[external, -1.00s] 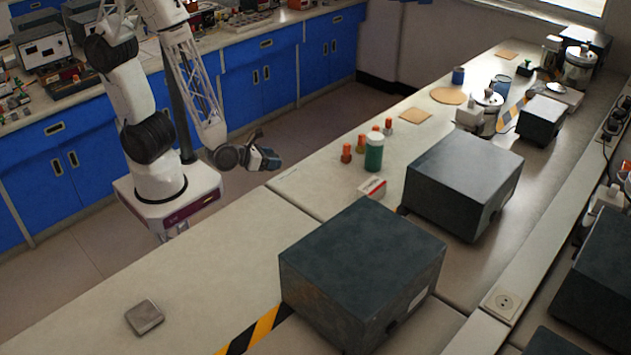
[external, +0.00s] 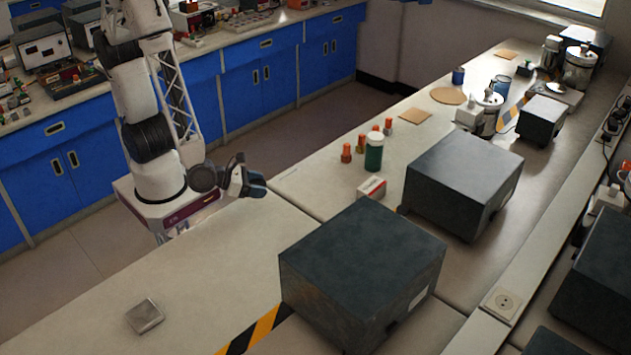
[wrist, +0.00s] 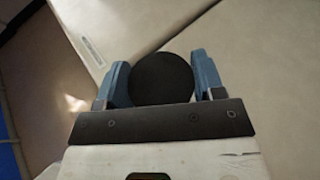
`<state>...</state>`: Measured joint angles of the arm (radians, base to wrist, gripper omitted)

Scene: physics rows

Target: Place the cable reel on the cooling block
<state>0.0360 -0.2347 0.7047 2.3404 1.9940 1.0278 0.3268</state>
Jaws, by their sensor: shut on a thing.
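The cable reel (wrist: 161,78) shows in the wrist view as a dark round thing between the two blue fingers of my gripper (wrist: 162,85). The fingers are shut on it at its left and right sides. In the external view my gripper (external: 248,184) is above the bench's left edge, near my base; the reel is hard to make out there. A small, flat, grey metal square (external: 145,315), which looks like the cooling block, lies on the near left of the bench. Its visible top is bare, and my gripper is well apart from it, farther back.
Two large dark boxes (external: 362,262) (external: 464,180) stand on the bench to the right. A green bottle (external: 374,153), orange-capped vials (external: 346,153) and a small red-and-white box (external: 371,187) stand farther back. The bench between my gripper and the metal square is clear.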

